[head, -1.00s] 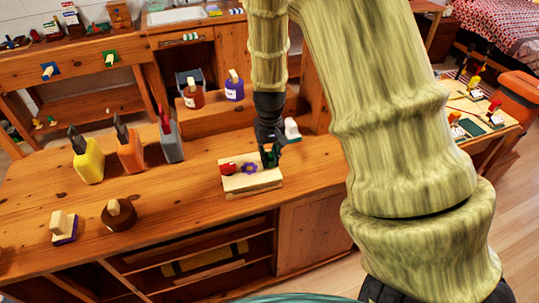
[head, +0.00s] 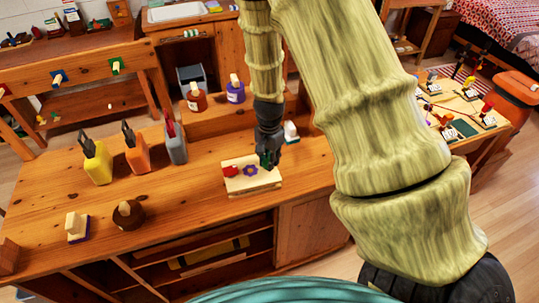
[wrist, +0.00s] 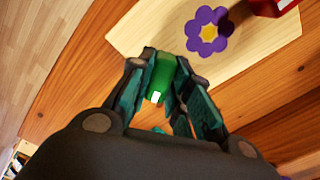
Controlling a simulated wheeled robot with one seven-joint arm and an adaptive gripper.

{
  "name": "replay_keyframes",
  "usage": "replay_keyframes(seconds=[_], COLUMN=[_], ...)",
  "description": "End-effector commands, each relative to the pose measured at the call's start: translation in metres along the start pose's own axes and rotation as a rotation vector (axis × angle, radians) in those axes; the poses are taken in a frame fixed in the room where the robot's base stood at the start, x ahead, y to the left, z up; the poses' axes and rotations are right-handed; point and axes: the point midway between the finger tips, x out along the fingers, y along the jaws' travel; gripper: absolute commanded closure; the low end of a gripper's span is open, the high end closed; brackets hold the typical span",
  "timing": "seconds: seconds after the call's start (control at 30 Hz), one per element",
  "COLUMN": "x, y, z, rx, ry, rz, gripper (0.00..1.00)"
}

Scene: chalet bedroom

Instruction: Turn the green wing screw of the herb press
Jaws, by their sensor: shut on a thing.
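The herb press is a pale wooden block (head: 262,184) on the workbench, with a red screw (head: 231,171) at its left end and a purple flower with a yellow centre (head: 250,170) in the middle. In the wrist view the flower (wrist: 196,38) and a corner of the red screw (wrist: 268,6) lie beyond my fingers. My gripper (head: 269,161) is over the right end of the block, pointing down. In the wrist view it is shut on the green wing screw (wrist: 162,72), which shows between the two fingers with a small white mark. The screw's base is hidden.
Yellow (head: 97,165), orange (head: 135,154) and grey (head: 174,145) holders stand to the left on the bench (head: 180,190). A round brown block (head: 128,215) and a wooden block on a purple base (head: 77,226) stand nearer the front. A white-topped object (head: 291,131) is close behind my gripper.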

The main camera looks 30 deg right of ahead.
Motion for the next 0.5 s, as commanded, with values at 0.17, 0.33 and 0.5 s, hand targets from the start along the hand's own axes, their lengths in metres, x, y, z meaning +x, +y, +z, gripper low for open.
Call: replay_keyframes(seconds=[0.17, 0.33, 0.5], x=[-0.0033, -0.0033, -0.0028], y=[0.0002, -0.0003, -0.0005], z=[0.0002, -0.0001, -0.0002], rx=[0.168, 0.319, 0.450], ry=[-0.001, 0.000, 0.001], rz=[0.001, 0.000, -0.001], gripper=[1.00, 1.00, 1.00])
